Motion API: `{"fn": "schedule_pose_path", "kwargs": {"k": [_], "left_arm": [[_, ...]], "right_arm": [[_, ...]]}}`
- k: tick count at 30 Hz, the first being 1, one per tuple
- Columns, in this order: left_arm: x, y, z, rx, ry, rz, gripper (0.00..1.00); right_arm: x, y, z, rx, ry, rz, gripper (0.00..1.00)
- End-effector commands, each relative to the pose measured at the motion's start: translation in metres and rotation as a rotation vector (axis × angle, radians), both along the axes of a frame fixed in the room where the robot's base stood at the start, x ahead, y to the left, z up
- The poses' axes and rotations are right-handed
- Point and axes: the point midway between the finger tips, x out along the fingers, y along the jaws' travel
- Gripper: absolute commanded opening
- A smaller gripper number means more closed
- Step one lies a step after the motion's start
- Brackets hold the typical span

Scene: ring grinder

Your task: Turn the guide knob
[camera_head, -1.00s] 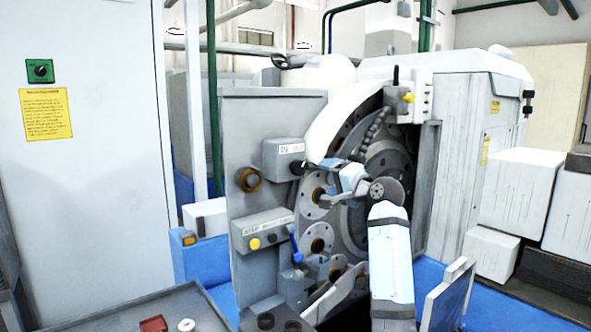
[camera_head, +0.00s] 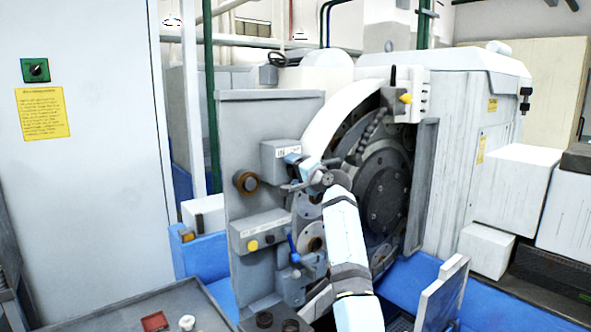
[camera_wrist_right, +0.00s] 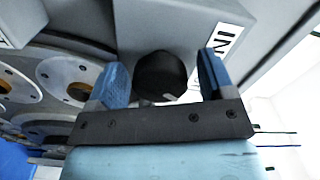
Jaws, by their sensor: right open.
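A black round knob (camera_wrist_right: 160,75) sticks out from the side of a grey box (camera_head: 273,160) with a white label; the frames do not name it as the guide knob. In the right wrist view, the open blue fingers of my right gripper (camera_wrist_right: 163,78) stand on either side of the knob. A gap shows on the right; the left finger is close, contact unclear. My left gripper is not in view.
A brown-rimmed knob (camera_head: 246,181) sits on the grey machine panel. Below are a box with a yellow button (camera_head: 252,245) and a blue lever (camera_head: 293,243). Ringed discs (camera_head: 312,238) and a large dark wheel (camera_head: 385,190) are close to my right arm.

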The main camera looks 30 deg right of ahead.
Motion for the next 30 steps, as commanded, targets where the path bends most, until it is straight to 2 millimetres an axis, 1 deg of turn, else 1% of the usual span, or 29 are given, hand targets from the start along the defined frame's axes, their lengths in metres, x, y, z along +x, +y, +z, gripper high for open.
{"fn": "schedule_pose_path", "kwargs": {"k": [6,7,8,9,11,12,13,23,30], "left_arm": [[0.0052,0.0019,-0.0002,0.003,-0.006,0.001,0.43],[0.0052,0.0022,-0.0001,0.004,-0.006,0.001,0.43],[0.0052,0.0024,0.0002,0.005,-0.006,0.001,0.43],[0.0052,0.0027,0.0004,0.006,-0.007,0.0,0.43],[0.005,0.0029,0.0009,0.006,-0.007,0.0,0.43],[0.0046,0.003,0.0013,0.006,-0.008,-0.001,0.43],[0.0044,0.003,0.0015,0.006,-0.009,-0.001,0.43],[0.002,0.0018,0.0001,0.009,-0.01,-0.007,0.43],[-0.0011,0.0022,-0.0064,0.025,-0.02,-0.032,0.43]], "right_arm": [[0.0003,0.0001,0.0,0.0,0.0,0.0,0.75],[0.0002,0.0001,0.0,0.0,-0.001,0.0,0.71],[0.0002,0.0001,0.0,0.0,-0.001,0.0,0.64],[0.0002,0.0001,0.0,0.0,0.0,0.0,0.55],[0.0002,0.0002,-0.0001,0.0,0.0,0.0,0.41],[0.0001,0.0002,-0.0001,0.0,0.0,0.0,0.32],[0.0001,0.0001,0.0,0.0,0.0,0.0,0.27],[0.0,-0.0001,-0.0015,-0.038,-0.003,0.0,0.27],[-0.0003,-0.0009,-0.0031,-0.172,-0.013,-0.001,0.27]]}}
